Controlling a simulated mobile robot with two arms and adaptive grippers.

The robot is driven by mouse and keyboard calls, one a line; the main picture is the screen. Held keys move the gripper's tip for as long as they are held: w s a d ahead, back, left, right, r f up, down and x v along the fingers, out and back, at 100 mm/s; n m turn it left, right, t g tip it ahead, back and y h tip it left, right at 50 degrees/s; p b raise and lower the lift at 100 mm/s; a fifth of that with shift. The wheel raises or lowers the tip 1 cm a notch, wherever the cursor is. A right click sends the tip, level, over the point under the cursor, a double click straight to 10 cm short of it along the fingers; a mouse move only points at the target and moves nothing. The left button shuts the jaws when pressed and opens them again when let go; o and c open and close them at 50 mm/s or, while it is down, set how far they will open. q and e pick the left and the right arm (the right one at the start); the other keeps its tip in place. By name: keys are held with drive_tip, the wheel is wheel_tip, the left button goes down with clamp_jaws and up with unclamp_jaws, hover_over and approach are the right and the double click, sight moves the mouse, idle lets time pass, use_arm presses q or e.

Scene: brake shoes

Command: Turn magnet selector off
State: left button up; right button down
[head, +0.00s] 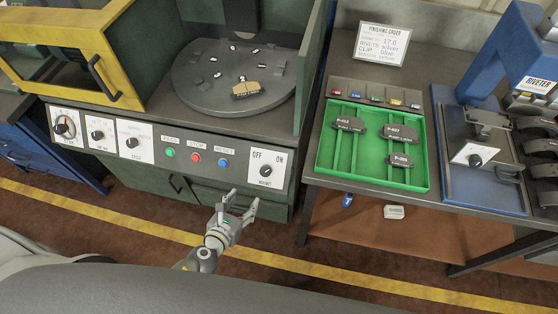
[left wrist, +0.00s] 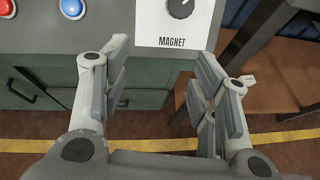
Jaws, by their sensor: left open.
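The magnet selector (head: 265,171) is a black knob on a white plate marked OFF on the left and ON on the right, at the right end of the machine's front panel. In the left wrist view the knob (left wrist: 181,8) shows at the top edge, partly cut off, above the word MAGNET. Its white pointer mark is hard to read. My left gripper (head: 242,203) is open and empty, below and in front of the plate, apart from the knob. In the left wrist view its fingers (left wrist: 162,80) stand either side below the plate. My right gripper is not seen.
A brake pad (head: 246,90) lies on the round plate (head: 200,101) above. At right, a table holds a green tray (head: 322,160) and a blue riveter (head: 525,60).

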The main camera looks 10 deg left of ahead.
sight(264, 173)
use_arm(q)
drive_tip(key=w+d, duration=0.1)
drive_tip(key=w, duration=0.2)
drive_tip(key=w+d+m, duration=0.1)
drive_tip(key=w, duration=0.2)
drive_tip(key=w+d+m+b, duration=0.1)
drive_tip(key=w, duration=0.3)
drive_tip(key=shift+d+t+h, duration=0.25)
drive_tip(key=shift+t+h, duration=0.05)
drive_tip(key=shift+t, duration=0.1)
drive_tip(key=shift+w+d+f, duration=0.15)
drive_tip(key=shift+w+f, duration=0.15)
drive_tip(key=shift+w, duration=0.35)
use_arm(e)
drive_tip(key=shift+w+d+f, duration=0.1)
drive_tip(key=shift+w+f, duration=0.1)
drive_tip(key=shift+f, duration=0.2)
use_arm(q)
drive_tip(key=c, duration=1)
drive_tip(key=shift+c, duration=0.2)
